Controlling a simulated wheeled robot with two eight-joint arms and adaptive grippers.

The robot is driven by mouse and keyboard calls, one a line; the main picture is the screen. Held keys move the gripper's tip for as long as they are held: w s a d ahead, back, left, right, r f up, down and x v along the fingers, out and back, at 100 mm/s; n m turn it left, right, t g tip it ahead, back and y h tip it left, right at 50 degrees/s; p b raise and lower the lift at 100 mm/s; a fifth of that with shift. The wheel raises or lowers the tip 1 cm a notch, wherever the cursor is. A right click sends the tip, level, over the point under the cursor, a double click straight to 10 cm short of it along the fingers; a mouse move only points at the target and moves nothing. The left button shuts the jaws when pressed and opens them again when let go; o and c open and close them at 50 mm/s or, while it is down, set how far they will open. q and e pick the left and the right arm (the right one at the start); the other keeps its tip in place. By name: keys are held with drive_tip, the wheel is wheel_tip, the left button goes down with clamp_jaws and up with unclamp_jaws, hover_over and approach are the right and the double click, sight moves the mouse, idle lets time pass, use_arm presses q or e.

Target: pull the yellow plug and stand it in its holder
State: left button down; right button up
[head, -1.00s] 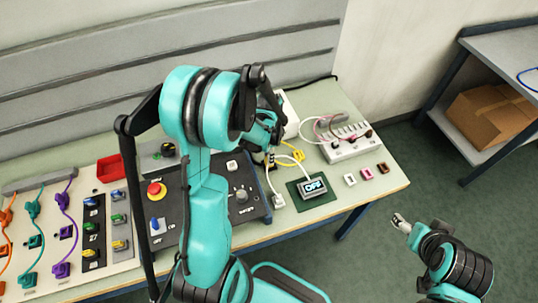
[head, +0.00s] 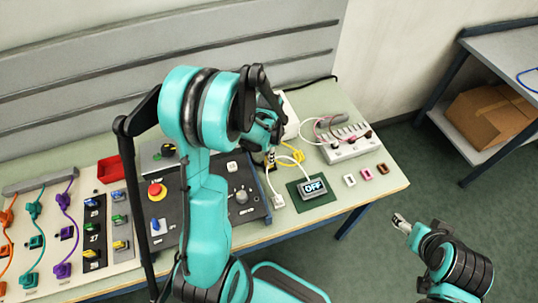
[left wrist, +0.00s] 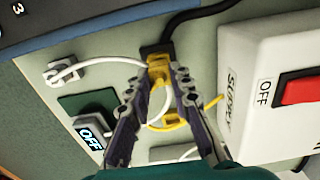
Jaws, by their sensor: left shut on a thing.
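The yellow plug (left wrist: 160,74) is between the fingertips of my left gripper (left wrist: 158,84) in the left wrist view. The gripper is shut on it. The plug's front end is against a black connector (left wrist: 155,50) with a black cable; I cannot tell whether they are still joined. In the head view my left gripper (head: 268,154) is low over the bench, partly hidden by its arm. A yellow piece (head: 298,156) lies just right of it; I cannot tell whether this is the holder. My right gripper (head: 399,220) is off the bench's right side, too small to read.
A white switch box (left wrist: 270,95) with a red switch stands close to the left gripper. A display reading OFF (head: 314,187) and a white plug (head: 278,201) are in front.

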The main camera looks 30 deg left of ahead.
use_arm(q)
drive_tip(key=shift+r+p, duration=1.35)
drive_tip(key=shift+r, duration=0.85)
drive_tip(key=shift+r, duration=0.1)
drive_tip(key=w+d+b, duration=0.1)
drive_tip(key=w+d, duration=0.6)
drive_tip(key=w, duration=0.2)
drive_tip(key=shift+d, duration=0.4)
drive_tip(key=shift+b, duration=0.3)
